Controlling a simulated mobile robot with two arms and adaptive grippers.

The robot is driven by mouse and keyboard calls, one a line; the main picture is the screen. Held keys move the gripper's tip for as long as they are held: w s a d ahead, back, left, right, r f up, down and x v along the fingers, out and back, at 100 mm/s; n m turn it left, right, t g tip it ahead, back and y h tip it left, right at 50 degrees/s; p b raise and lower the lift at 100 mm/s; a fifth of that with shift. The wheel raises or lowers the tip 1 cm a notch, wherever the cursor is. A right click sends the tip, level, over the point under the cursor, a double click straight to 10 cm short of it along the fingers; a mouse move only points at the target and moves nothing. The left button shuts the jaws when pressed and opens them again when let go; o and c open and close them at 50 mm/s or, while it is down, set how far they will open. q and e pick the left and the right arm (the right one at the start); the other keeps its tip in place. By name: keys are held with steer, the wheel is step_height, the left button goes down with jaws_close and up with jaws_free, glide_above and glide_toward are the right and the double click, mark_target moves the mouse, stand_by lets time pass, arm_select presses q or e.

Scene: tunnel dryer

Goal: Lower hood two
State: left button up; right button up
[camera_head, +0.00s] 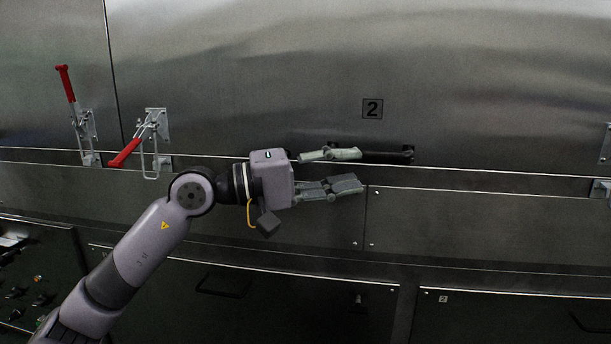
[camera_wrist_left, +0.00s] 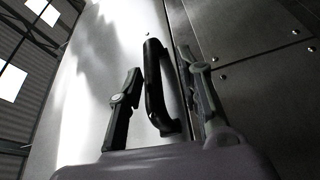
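My left gripper (camera_head: 361,170) is open at the handle's left part. In the head view one finger overlaps the handle and the other is below it. In the left wrist view the handle stands between the two spread fingers (camera_wrist_left: 160,62), with gaps on both sides; contact is not visible. My right gripper is not in view.
Left of the handle are two red-handled toggle latches, one raised (camera_head: 66,83) and one slanting down (camera_head: 125,153). Another latch part (camera_head: 605,145) shows at the right edge. Lower steel panels (camera_head: 480,230) run beneath the hood. A dark control panel (camera_head: 30,285) is at lower left.

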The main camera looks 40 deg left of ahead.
arm_select(q)
steer(key=v, duration=0.5)
steer(key=shift+s+a+f, duration=0.1)
steer(key=shift+s+a, duration=0.15)
steer(key=shift+s, duration=0.1)
